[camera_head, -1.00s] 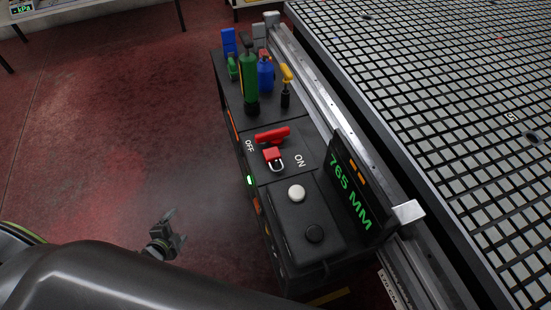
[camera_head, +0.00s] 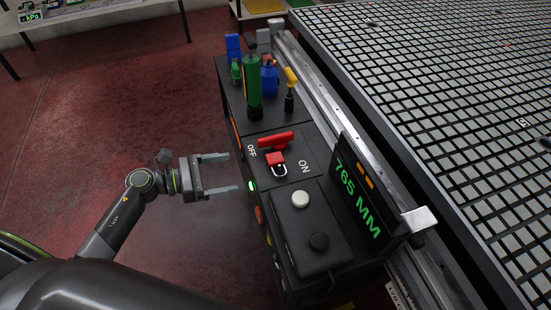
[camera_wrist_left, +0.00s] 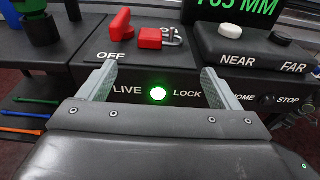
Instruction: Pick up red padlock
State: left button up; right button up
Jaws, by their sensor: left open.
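The red padlock (camera_head: 275,159) with a silver shackle lies on the black control panel between the OFF and ON labels, right beside a red switch handle (camera_head: 276,141). In the left wrist view the padlock (camera_wrist_left: 151,38) is ahead of the fingers, to the right of the red handle (camera_wrist_left: 121,25). My left gripper (camera_head: 233,172) is open and empty, its fingers pointing at the panel's left side, short of the padlock. In the left wrist view its two fingers (camera_wrist_left: 157,88) frame the green light on the panel's front. My right gripper is not in view.
A green bottle (camera_head: 254,84), a blue bottle (camera_head: 269,77) and a yellow-handled tool (camera_head: 290,88) stand behind the padlock. A box with a white and a black button (camera_head: 301,228) is in front. The 765 MM display (camera_head: 358,190) rises at the right.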

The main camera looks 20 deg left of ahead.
aim_at(269, 166)
pick_arm(q)
jog(key=p+x, duration=0.1)
jog(key=x, duration=0.6)
jog(key=shift+w+d+p, duration=0.1)
jog(key=shift+d+p, duration=0.15)
jog(key=shift+p, duration=0.05)
jog(key=p+x, duration=0.1)
jog(key=x, duration=0.2)
jog(key=shift+w+d+r, duration=0.1)
jog(key=shift+d, duration=0.2)
jog(key=shift+w+d, duration=0.3)
jog(key=shift+d, duration=0.15)
jog(key=shift+c, duration=0.9)
jog(key=c, duration=0.7)
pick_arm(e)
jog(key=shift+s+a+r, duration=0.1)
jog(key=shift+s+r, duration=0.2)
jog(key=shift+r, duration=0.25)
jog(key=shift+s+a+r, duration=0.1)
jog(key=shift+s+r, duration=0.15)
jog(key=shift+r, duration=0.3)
